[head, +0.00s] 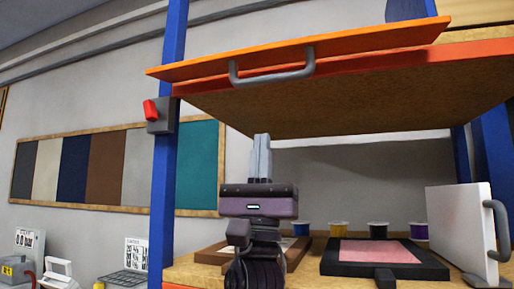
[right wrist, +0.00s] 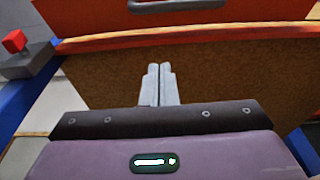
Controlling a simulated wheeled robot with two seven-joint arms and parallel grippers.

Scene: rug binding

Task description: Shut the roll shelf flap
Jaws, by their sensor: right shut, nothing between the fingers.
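The orange flap (head: 345,45) with a grey bar handle (head: 272,72) lies nearly flat along the front of the upper shelf (head: 350,100), tilted and standing out from its edge. It and its handle also show at the top of the right wrist view (right wrist: 220,18). My right gripper (head: 261,138) points upward below the shelf board, its fingers together and empty. In the right wrist view its fingertips (right wrist: 160,68) stand in front of the board's brown underside, below the flap. They appear apart from the flap. My left gripper is not in view.
A blue post (head: 165,150) with a red switch (head: 151,110) stands left of the shelf. On the lower board are a black frame with a pink pad (head: 375,251), several small pots (head: 378,230) and an upright white panel with a grey handle (head: 460,225) at right.

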